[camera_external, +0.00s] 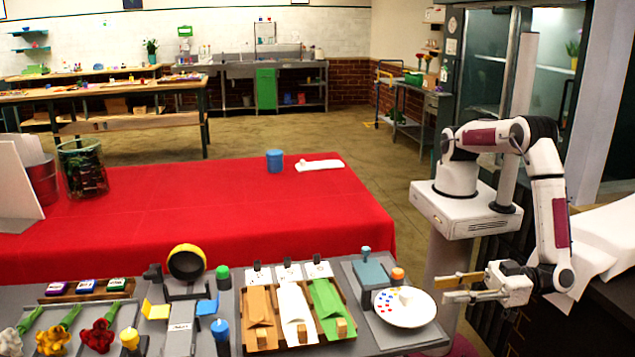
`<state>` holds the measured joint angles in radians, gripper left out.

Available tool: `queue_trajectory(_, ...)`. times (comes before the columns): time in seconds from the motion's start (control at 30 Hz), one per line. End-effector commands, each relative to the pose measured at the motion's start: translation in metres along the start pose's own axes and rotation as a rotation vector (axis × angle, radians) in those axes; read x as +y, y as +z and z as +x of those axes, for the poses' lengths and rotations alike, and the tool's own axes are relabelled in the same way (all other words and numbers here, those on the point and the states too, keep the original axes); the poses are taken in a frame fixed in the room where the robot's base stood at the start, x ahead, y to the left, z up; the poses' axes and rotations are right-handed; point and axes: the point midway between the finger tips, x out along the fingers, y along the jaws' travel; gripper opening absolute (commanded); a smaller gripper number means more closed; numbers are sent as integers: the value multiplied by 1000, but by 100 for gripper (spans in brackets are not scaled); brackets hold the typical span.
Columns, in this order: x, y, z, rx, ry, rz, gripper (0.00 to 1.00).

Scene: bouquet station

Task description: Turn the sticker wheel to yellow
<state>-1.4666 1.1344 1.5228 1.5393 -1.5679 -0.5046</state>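The sticker wheel (394,318) is a white disc at the right end of the grey station. Red and blue dots show on its left part, and a small pale block (406,295) sits near its middle. I cannot make out any yellow dots or which colour is selected. My gripper (442,290) is just right of the wheel, with its fingers pointing left towards it. The two fingers are apart with nothing visible between them. I cannot tell for sure whether a fingertip touches the wheel's edge.
An orange-topped item (398,275) and a blue-grey block (371,274) stand behind the wheel. Left of it is a wooden tray (352,318) with orange, white and green sleeves. The red-covered table (230,220) behind is mostly clear, with a blue cup (275,161).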

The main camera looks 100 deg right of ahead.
Motion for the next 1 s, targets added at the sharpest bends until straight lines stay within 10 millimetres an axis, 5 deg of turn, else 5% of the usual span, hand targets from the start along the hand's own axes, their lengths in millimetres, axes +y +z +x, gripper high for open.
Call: queue_trajectory(1.0,31,-1,-28,0,-234,0,27)
